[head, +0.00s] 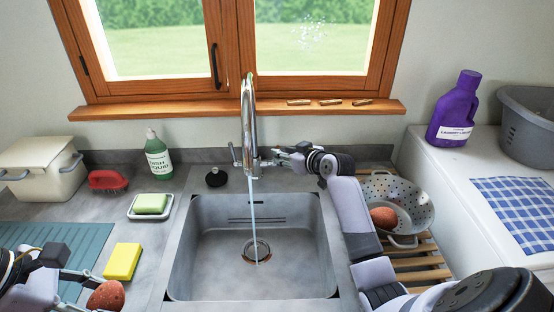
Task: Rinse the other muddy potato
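A reddish-brown potato (106,296) is at the bottom left, between the fingers of my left gripper (92,288), which appears shut on it, left of the sink. The tap (248,110) runs a thin stream of water (254,215) into the grey sink (205,250), which holds no objects. My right gripper (272,159) is at the lever on the right side of the tap; its fingers are too small to tell open from shut.
A yellow sponge (122,261), a green soap bar (151,204) on a dish, a red brush (108,180) and a dish liquid bottle (158,155) stand left of the sink. A black plug (216,177) lies behind it. A wooden rack (428,262) supports the colander.

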